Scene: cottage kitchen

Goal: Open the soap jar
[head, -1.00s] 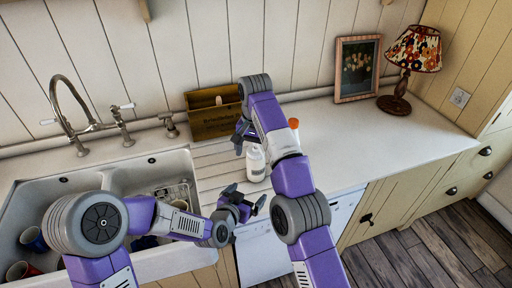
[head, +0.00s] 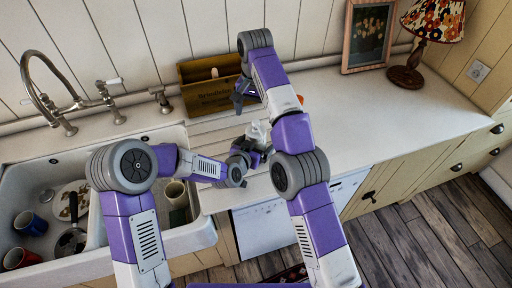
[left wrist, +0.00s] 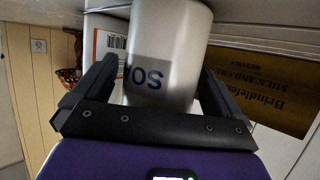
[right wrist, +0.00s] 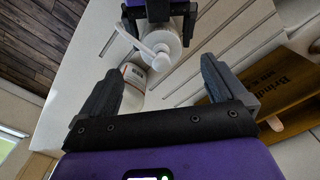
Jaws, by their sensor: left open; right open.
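The soap jar (head: 256,131) is a white cylinder with a pale pump-like top, on the counter by the sink. Its dark lettering shows upside down in the left wrist view (left wrist: 158,60). My left gripper (head: 260,152) is open, with a finger on either side of the jar; I cannot tell whether they touch it. In the right wrist view the jar's top and thin spout (right wrist: 160,45) lie ahead of my right gripper (right wrist: 160,85). My right gripper (head: 237,100) is open, empty and apart from the jar, farther back near the wooden box.
A second white container (right wrist: 134,82) stands close to the jar; an orange cap (head: 300,99) shows behind my right arm. A wooden box (head: 210,92) stands at the wall. The sink (head: 40,172) with dishes is left.

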